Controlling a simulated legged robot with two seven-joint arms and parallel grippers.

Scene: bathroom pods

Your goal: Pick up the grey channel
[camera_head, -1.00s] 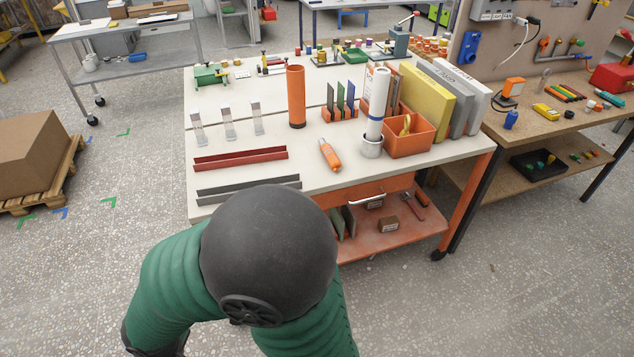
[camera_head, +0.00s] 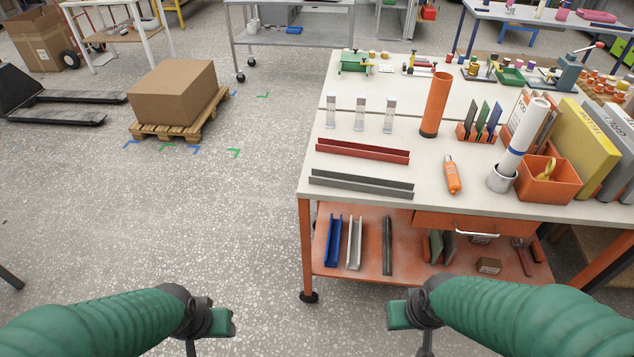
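The grey channel (camera_head: 360,185) is a long, dark grey open profile. It lies along the front left edge of the white tabletop (camera_head: 375,238), in front of a similar red channel (camera_head: 362,151). My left gripper (camera_head: 220,322) is low in the picture over the floor, left of the table and well short of it. My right gripper (camera_head: 402,314) is low in front of the table's lower shelf. Both are apart from the grey channel, and nothing shows held in them. Their fingers are too unclear to tell open from shut.
Blue, white and dark channels (camera_head: 387,245) lie on the lower shelf (camera_head: 370,262).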

